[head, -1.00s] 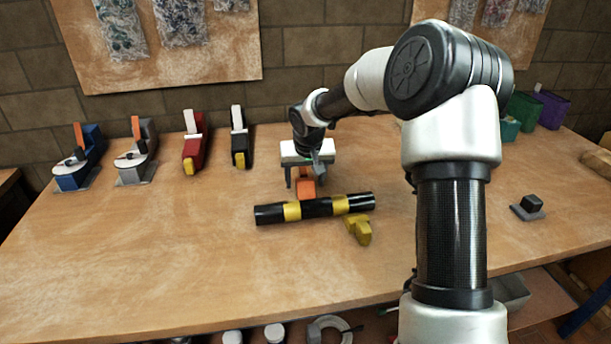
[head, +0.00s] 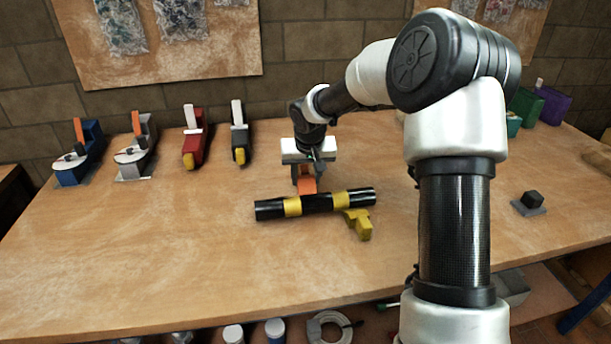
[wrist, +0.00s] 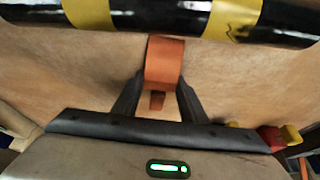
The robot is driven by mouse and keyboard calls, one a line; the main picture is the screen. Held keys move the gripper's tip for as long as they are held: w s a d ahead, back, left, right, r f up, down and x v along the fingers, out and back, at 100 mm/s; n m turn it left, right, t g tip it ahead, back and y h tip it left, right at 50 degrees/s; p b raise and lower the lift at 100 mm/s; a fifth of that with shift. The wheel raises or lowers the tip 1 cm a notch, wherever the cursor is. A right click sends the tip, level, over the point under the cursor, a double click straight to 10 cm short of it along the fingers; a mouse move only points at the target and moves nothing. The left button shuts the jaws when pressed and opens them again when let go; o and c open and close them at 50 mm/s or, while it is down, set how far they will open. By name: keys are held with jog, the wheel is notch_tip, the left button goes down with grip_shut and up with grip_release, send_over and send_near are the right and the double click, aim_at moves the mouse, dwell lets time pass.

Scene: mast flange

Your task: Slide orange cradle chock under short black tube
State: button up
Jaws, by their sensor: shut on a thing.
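The short black tube (head: 320,203) with two yellow bands lies across the middle of the table. It also shows along the top of the wrist view (wrist: 165,18). The orange cradle chock (head: 307,185) is just behind the tube, near its middle. In the wrist view the chock (wrist: 165,62) sits between my fingertips, its far end close to the tube. My gripper (head: 305,175) is shut on the chock, low over the table behind the tube. I cannot tell whether the chock touches the tube. The tube's underside is hidden.
A yellow chock (head: 358,222) stands at the tube's right end. Blue (head: 85,150), grey (head: 140,148), red (head: 195,137) and black (head: 240,140) tools line the back left. A small black block (head: 531,201) is at right. The table's front left is clear.

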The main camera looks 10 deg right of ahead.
aim_at(308, 187)
jog(key=shift+s+b, duration=0.35)
jog(key=shift+s, duration=1.25)
jog(key=o, duration=1.2)
jog(key=p+v, duration=0.5)
jog(key=v, duration=1.2)
jog(key=shift+s+r, duration=0.2)
